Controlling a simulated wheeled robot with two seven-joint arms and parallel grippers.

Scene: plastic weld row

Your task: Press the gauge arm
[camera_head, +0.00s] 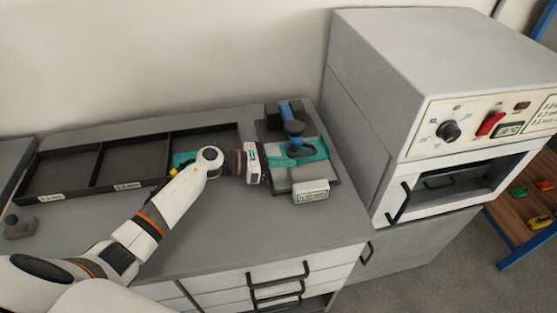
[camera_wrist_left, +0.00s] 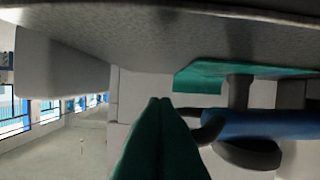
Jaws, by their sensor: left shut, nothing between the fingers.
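The gauge (camera_head: 291,112) stands on the far right of the bench, with a blue arm and a dark round part. Its blue arm (camera_wrist_left: 262,123) and a dark curved lever (camera_wrist_left: 208,130) show in the left wrist view. A teal piece (camera_head: 313,150) lies flat on the gauge's plate; the left wrist view shows it too (camera_wrist_left: 205,76). My left gripper (camera_head: 277,161) is at the left side of the gauge. Its teal fingers (camera_wrist_left: 160,102) are shut and empty, with tips close to the curved lever; contact cannot be told.
A small display (camera_head: 311,191) sits in front of the gauge. A black divided tray (camera_head: 93,165) lies left, with a teal piece (camera_head: 184,158) in its right compartment. A grey oven (camera_head: 408,65) stands to the right. The front of the bench (camera_head: 215,230) is clear.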

